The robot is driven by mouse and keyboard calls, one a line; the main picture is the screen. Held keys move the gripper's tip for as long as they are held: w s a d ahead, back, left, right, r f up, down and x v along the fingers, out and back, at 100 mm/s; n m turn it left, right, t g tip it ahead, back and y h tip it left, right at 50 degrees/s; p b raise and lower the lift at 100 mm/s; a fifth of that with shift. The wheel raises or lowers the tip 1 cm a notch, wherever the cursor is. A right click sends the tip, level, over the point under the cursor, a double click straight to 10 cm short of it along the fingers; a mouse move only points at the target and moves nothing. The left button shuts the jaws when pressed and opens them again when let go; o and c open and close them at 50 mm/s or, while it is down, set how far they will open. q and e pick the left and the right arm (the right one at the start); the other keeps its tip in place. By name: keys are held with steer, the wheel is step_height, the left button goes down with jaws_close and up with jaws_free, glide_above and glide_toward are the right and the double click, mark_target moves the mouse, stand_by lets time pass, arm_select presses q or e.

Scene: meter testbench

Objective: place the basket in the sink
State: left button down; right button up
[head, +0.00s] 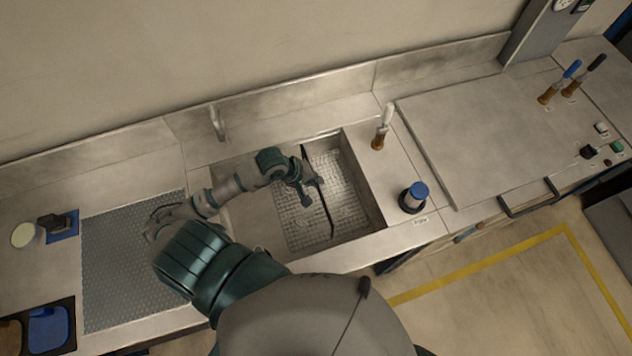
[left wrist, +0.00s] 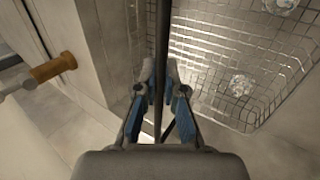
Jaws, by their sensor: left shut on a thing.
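The wire basket (head: 340,197) is inside the sink (head: 243,222), toward its right side in the head view. Its dark handle (head: 325,209) rises above the mesh. My left gripper (head: 306,183) is over the basket and shut on the handle. In the left wrist view the blue-padded fingers (left wrist: 160,95) close around the dark handle bar (left wrist: 162,40), with the mesh basket (left wrist: 235,60) beyond. Clear round things lie in the mesh. Whether the basket touches the sink floor I cannot tell. My right gripper is not in view.
A faucet (head: 217,122) stands behind the sink. Right of the sink are a white-handled lever (head: 383,127) and a blue-topped knob (head: 415,195). A grey ribbed mat (head: 130,262) lies to the left. A flat panel (head: 490,135) covers the counter further right.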

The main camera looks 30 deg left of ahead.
arm_select(q)
steer(key=shift+a+f, duration=0.2)
steer(key=shift+f, duration=0.65)
steer(key=c, duration=1.3)
jaws_free()
steer(key=shift+d, duration=0.4)
steer(key=v, duration=1.2)
steer(key=shift+d+r+b, duration=0.1)
steer(key=shift+b, duration=0.2)
steer(key=shift+a, duration=0.2)
steer(key=shift+s, duration=0.1)
